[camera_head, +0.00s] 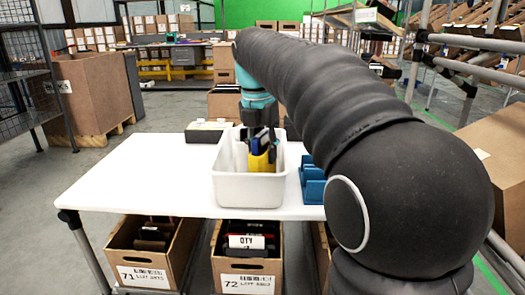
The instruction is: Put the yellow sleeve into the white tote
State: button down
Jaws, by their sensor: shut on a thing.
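The white tote (247,189) stands on the white table, a little right of its middle. My gripper (262,148) points down into the tote from above, with dark fingers at either side of the yellow sleeve. The yellow sleeve (258,163) shows inside the tote, behind its front wall, with something blue at its top. My gripper is shut on the yellow sleeve. The sleeve's lower end is hidden by the tote's front wall, so I cannot tell whether it touches the floor of the tote.
A blue holder (312,182) stands just right of the tote, partly behind my arm. The table's left half (135,172) is clear. Cartons (150,252) with dark items sit below.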

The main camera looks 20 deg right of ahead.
jog(key=c, duration=0.7)
grip_release()
jog(key=shift+f, duration=0.1)
jog(key=shift+c, duration=0.2)
jog(key=r+p, duration=0.1)
jog(key=r, duration=0.3)
jog(key=r+p, duration=0.1)
jog(key=r, duration=0.3)
jog(key=s+a+r+p, duration=0.1)
jog(key=r, duration=0.3)
jog(key=shift+r, duration=0.1)
